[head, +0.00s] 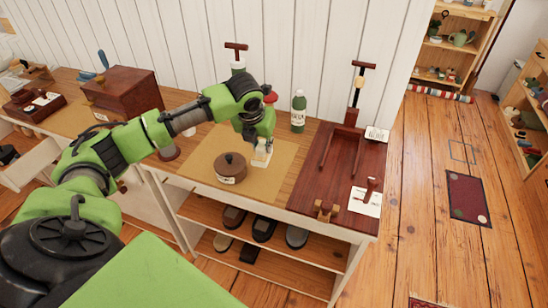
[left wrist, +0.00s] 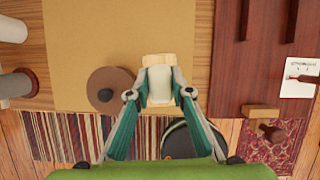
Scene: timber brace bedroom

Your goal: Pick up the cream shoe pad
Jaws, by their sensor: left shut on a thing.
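The cream shoe pad (head: 261,155) is a small block with a pale face and a light wooden part, at the right side of the tan mat (head: 205,180). It also shows in the left wrist view (left wrist: 160,84), between the fingertips. My left gripper (head: 260,143) reaches down from above and is shut on the pad, with one finger on each side. I cannot tell whether the pad touches the mat or hangs just above it. My right gripper is not in view.
A round brown tin (head: 229,168) sits on the mat left of the pad. A green bottle (head: 298,112) stands behind, near the wall. A dark red board (head: 310,190) with a wooden frame lies to the right. Several shoes fill the shelf below.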

